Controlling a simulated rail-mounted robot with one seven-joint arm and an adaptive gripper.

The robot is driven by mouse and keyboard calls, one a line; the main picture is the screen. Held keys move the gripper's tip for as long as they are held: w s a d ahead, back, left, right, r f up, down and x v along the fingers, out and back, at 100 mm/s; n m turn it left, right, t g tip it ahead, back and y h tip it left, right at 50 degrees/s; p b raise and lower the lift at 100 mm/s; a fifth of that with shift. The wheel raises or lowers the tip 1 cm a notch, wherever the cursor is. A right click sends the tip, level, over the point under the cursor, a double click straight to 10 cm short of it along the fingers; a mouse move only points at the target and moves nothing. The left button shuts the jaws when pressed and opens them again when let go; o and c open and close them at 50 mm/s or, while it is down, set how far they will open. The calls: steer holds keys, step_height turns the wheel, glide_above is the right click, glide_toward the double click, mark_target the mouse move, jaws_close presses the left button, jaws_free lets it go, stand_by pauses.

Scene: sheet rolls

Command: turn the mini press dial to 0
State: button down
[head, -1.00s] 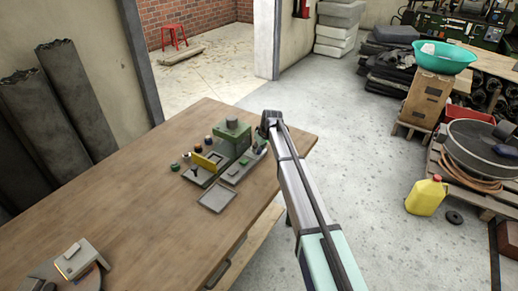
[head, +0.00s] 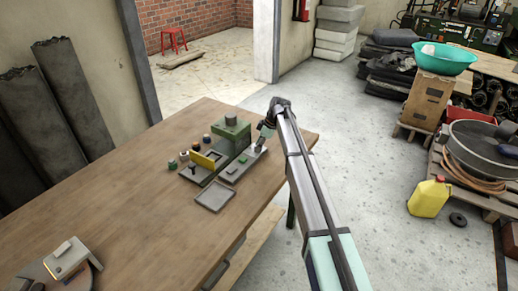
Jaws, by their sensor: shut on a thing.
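The mini press (head: 231,134) is a green block with a round green top, standing on a grey base near the table's far edge. My gripper (head: 259,146) reaches down at the right end of this base, beside the green block. It is shut on a small part there, which appears to be the dial. The fingers cover the dial, so its pointer and its marks, including 0, cannot be read.
A yellow plate (head: 203,161) and several small knobs stand left of the press. A shallow grey tray (head: 215,197) lies in front. A grey device (head: 66,258) sits at the near left of the wooden table (head: 135,205), whose middle is clear.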

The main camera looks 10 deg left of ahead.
steer(key=shift+n+g+b, duration=0.65)
steer(key=shift+n+g, duration=0.15)
steer(key=shift+n, duration=1.1)
steer(key=c, duration=0.8)
jaws_free()
steer(key=v, duration=1.2)
steer(key=shift+w+a, duration=0.1)
steer(key=shift+a, duration=0.1)
